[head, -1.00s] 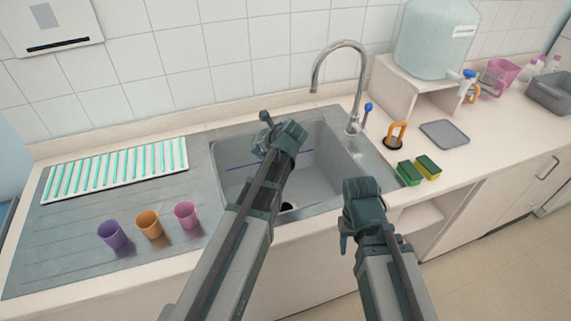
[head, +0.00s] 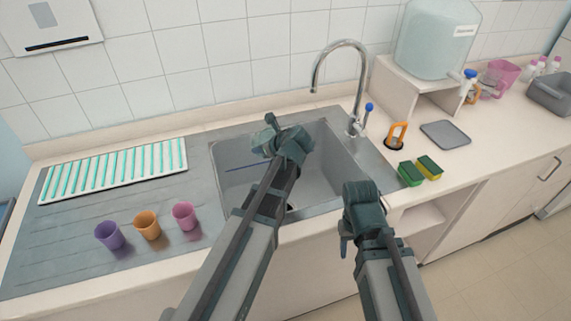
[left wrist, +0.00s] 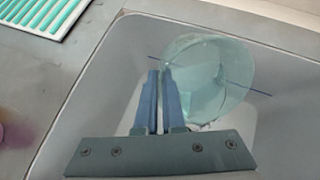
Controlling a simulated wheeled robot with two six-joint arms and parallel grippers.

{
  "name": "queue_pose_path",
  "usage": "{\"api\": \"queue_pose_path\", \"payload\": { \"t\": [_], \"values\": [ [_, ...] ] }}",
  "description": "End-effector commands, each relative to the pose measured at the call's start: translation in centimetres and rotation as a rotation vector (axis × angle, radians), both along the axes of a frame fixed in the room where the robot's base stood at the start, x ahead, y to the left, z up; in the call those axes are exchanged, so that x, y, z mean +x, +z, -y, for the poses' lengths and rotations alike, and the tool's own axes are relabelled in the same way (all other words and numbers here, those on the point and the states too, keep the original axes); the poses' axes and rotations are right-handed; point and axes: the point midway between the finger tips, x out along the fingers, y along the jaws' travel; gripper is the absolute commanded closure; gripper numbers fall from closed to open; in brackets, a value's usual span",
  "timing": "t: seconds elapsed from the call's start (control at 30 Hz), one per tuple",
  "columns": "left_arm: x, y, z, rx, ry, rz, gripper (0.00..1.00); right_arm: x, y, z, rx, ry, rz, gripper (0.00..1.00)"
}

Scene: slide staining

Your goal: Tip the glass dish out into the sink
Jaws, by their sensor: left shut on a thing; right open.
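My left gripper (head: 276,136) is over the sink (head: 338,172). In the left wrist view its two blue fingers (left wrist: 161,98) are shut on the rim of the clear, pale green glass dish (left wrist: 210,82). The dish hangs to the right of the fingers over the grey basin and looks tilted. I cannot tell whether it holds any liquid. My right gripper (head: 346,235) is open and empty in front of the sink's right front corner.
Purple (head: 109,235), orange (head: 147,225) and pink (head: 184,216) cups stand on the drainboard left of the sink, before a striped white rack (head: 115,170). The tap (head: 340,48) arches behind the sink. Green (head: 410,174) and yellow (head: 430,168) sponges lie at its right.

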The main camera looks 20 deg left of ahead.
Motion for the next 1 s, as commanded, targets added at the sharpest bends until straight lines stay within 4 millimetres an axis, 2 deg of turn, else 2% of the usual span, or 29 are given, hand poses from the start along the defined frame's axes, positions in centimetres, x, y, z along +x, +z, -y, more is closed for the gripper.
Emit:
{"api": "queue_pose_path", "payload": {
  "t": [1.0],
  "values": [
    [-0.2,0.5,0.4,0.112,-0.001,0.05,1.0,0.0,-1.7,0.0,0.0,0.0,0.0,0.51]
  ]
}}
